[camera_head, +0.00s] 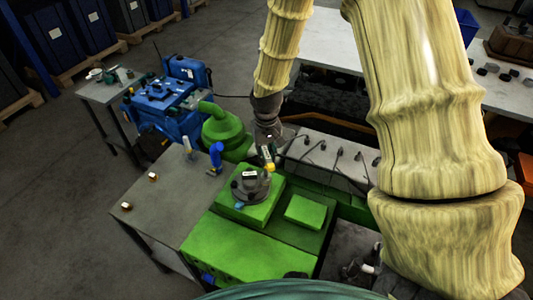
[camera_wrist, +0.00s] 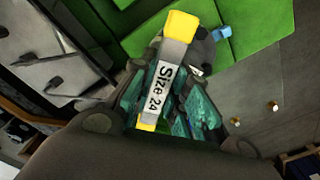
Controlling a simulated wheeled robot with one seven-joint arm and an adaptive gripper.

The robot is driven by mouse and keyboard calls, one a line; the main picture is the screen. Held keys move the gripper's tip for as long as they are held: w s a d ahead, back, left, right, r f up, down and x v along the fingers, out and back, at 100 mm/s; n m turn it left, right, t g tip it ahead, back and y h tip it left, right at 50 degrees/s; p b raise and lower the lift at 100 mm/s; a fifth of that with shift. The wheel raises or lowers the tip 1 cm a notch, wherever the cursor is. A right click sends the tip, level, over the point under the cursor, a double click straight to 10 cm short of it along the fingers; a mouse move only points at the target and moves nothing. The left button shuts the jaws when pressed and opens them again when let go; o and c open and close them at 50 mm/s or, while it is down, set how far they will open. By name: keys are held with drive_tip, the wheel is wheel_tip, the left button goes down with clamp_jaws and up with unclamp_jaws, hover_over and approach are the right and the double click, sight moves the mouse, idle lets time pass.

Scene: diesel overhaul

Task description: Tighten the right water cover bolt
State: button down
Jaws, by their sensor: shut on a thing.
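My gripper (camera_head: 268,148) is shut on a grey tool marked "Size 24" with yellow ends (camera_wrist: 164,85). My gripper's teal fingers (camera_wrist: 170,92) lie on both sides of the tool in the wrist view. The tool's far end points towards a green engine block (camera_head: 240,243). A dark grey round part (camera_head: 258,190), perhaps the water cover, sits on a green block near the tool. It shows partly behind the tool in the wrist view (camera_wrist: 203,50). I cannot make out the right bolt or whether the tool touches it.
A grey table (camera_head: 150,222) left of the engine bears two brass-coloured pieces (camera_head: 153,177), a blue upright tool (camera_head: 216,155) and a light upright tool (camera_head: 188,150). A green pipe part (camera_head: 222,128) and grey engine covers with dark leads (camera_head: 335,158) stand close to my gripper.

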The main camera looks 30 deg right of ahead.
drive_tip(key=m+p, duration=0.1)
drive_tip(key=m, duration=0.3)
drive_tip(key=shift+r, duration=0.1)
drive_tip(key=m+p, duration=0.1)
drive_tip(key=m, duration=0.3)
drive_tip(key=m+p, duration=0.2)
drive_tip(key=m, duration=0.5)
drive_tip(key=shift+w+p, duration=0.1)
drive_tip(key=shift+p, duration=0.2)
drive_tip(key=m+p, duration=0.1)
drive_tip(key=m, duration=0.1)
drive_tip(key=shift+m, duration=0.4)
drive_tip(key=m, duration=0.3)
drive_tip(key=shift+f, duration=0.2)
drive_tip(key=m, duration=0.8)
drive_tip(key=shift+m, duration=0.3)
drive_tip(key=shift+r, duration=0.1)
